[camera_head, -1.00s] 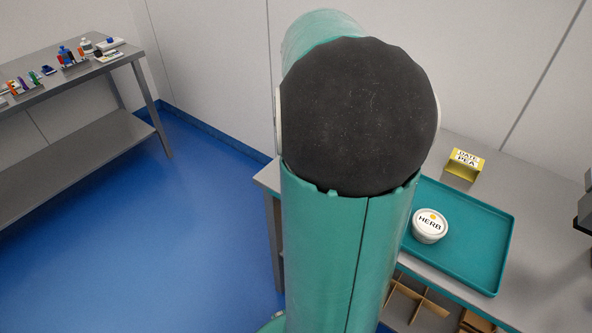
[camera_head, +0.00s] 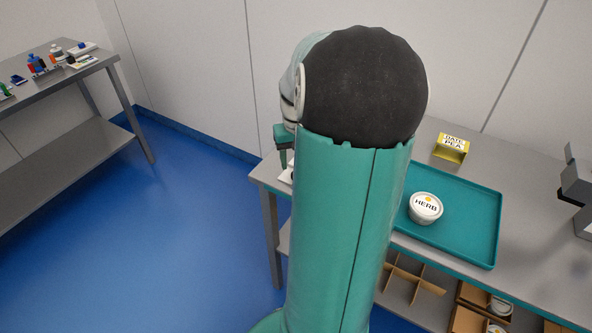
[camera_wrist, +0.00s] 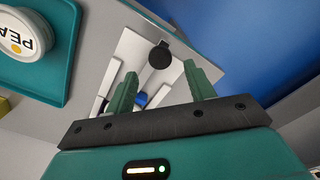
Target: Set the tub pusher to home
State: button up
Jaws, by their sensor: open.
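In the wrist view my gripper (camera_wrist: 160,88) has its two green fingers apart with nothing between them. Past the fingertips is a pale panel with white strips and a round black knob (camera_wrist: 160,55); this looks like the tub pusher, but I cannot tell its setting. A small blue piece (camera_wrist: 140,99) shows beside the left finger. The fingers appear apart from the knob. In the head view my gripper (camera_head: 283,158) shows only partly at the left of my arm, which hides most of the table there. A white edge (camera_head: 286,175) lies just below it.
A PEA tub (camera_wrist: 22,35) shows in the wrist view. A yellow label stand (camera_head: 452,147) is behind; a grey device (camera_head: 577,185) stands right. Divided cartons (camera_head: 412,285) sit below.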

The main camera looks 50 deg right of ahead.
jog(key=shift+f, duration=2.35)
